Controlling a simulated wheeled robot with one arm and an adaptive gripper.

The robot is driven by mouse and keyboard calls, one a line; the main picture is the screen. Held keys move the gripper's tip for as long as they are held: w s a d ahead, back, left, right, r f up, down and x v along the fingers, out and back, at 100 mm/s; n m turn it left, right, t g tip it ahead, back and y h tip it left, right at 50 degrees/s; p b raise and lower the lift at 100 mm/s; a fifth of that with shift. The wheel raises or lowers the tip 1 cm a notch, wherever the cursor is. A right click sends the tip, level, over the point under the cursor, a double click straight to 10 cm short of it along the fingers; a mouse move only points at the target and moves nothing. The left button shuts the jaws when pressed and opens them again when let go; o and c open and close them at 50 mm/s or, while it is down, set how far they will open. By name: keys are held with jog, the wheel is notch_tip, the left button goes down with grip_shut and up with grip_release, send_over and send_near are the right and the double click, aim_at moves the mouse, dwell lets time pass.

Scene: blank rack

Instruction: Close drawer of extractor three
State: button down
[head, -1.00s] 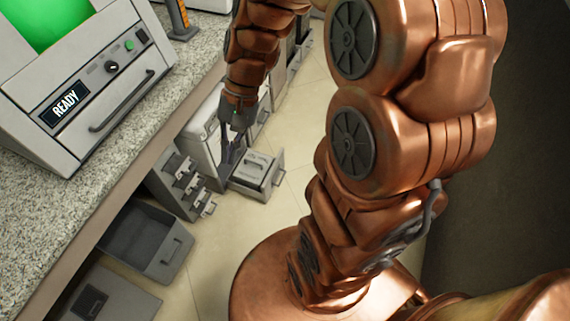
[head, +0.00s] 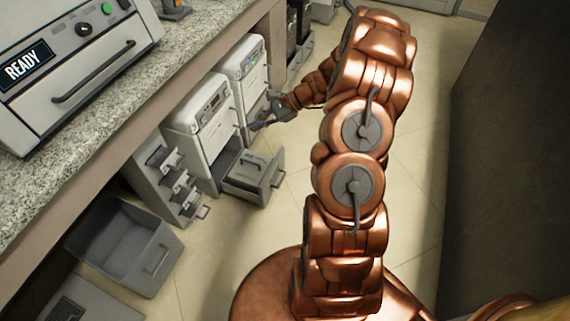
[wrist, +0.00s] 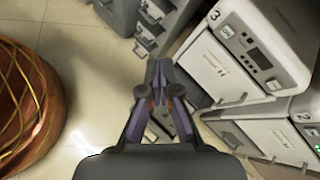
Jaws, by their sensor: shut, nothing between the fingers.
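Extractor three is the white unit (head: 205,115) under the counter in the head view. In the wrist view extractor three (wrist: 222,62) carries a "3" on its top edge. Its grey drawer (head: 262,180) stands pulled out at its base, with a handle on its front. My gripper (head: 256,127) is shut and empty, above and beyond the open drawer, near the front of the farther unit.
Extractor two (head: 243,75) stands beyond extractor three; its "2" shows in the wrist view (wrist: 275,138). A grey rack (head: 168,180) stands on the near side. An open grey bin (head: 125,245) lies closer. The counter (head: 150,75) overhangs them. Tiled floor is clear on the right.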

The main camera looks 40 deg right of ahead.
jog(key=d+f+m+t+h+b, duration=0.1)
jog(key=d+f+m+t+b, duration=0.15)
jog(key=d+f, duration=0.45)
jog(key=d+f+m+t+b, duration=0.1)
jog(key=d+f+m+b, duration=0.3)
jog(key=f, duration=0.5)
jog(key=m+t+h+b, duration=0.2)
jog(key=m+h, duration=0.1)
jog(key=m, duration=0.1)
send_near(279, 157)
jog(key=b+x, duration=0.2)
jog(key=x, duration=0.1)
jog(key=f+b+x, duration=0.1)
jog(key=b+x, duration=0.1)
jog(key=b, duration=0.1)
jog(key=shift+w+f, duration=0.1)
jog(key=shift+f, duration=0.1)
jog(key=shift+w+a+r, duration=0.15)
jog(key=shift+w+a, duration=0.15)
jog(key=shift+w, duration=0.25)
